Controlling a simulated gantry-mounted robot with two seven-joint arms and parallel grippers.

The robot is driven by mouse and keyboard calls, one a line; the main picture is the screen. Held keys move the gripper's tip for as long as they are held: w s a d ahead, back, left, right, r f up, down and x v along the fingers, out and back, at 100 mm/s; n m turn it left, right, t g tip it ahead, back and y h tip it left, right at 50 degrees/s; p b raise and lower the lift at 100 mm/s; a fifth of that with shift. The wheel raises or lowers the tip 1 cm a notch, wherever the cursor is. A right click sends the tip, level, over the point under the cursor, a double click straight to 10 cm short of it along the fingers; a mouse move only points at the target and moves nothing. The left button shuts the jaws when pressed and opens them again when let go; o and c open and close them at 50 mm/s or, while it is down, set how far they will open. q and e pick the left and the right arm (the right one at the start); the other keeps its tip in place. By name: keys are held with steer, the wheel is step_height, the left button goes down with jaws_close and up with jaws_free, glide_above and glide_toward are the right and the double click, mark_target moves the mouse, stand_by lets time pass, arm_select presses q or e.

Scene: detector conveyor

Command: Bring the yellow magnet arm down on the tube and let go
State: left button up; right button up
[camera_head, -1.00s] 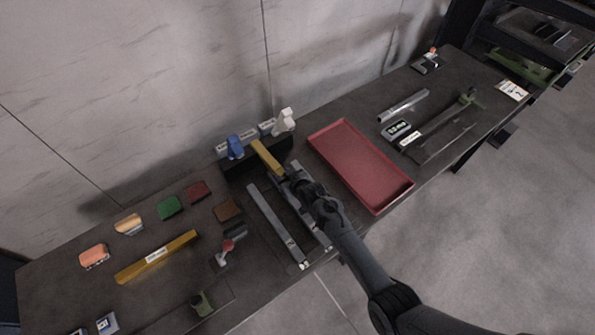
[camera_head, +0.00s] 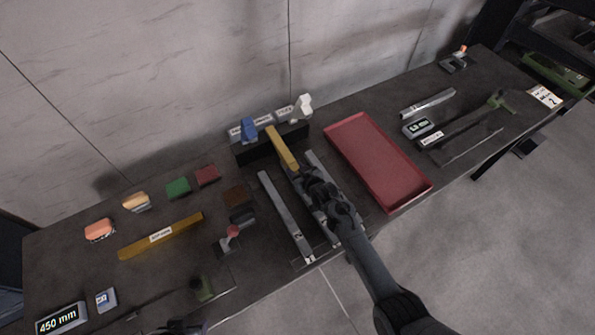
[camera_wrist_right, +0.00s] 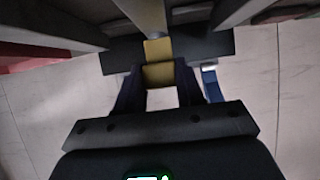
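The yellow magnet arm (camera_head: 282,148) slopes from the dark block at the wall toward the front. My right gripper (camera_head: 302,174) is at its near end. In the right wrist view the yellow arm (camera_wrist_right: 158,72) lies between the two dark fingers, which appear closed against its sides. A grey round tube (camera_wrist_right: 147,14) shows beyond the arm's end in that view; in the head view my right arm covers this spot. I cannot tell whether arm and tube touch. A dark shape at the head view's bottom edge may be my left gripper (camera_head: 184,328); its fingers are not clear.
Grey rails (camera_head: 286,215) lie beside my right arm. A red tray (camera_head: 376,162) stands right of it. A blue lever (camera_head: 249,129) and a white lever (camera_head: 305,104) stand on the dark block (camera_head: 256,154). A yellow bar (camera_head: 160,236) and several coloured blocks lie to the left.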

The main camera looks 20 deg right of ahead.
steer(key=shift+o, duration=1.1)
steer(key=shift+f, duration=0.15)
steer(key=shift+s+d+r, duration=0.1)
steer(key=shift+s+r, duration=0.3)
steer(key=p+v, duration=0.1)
steer(key=v, duration=0.7)
steer(key=shift+f+p, duration=0.1)
steer(key=shift+p, duration=0.25)
steer(key=shift+v, duration=0.85)
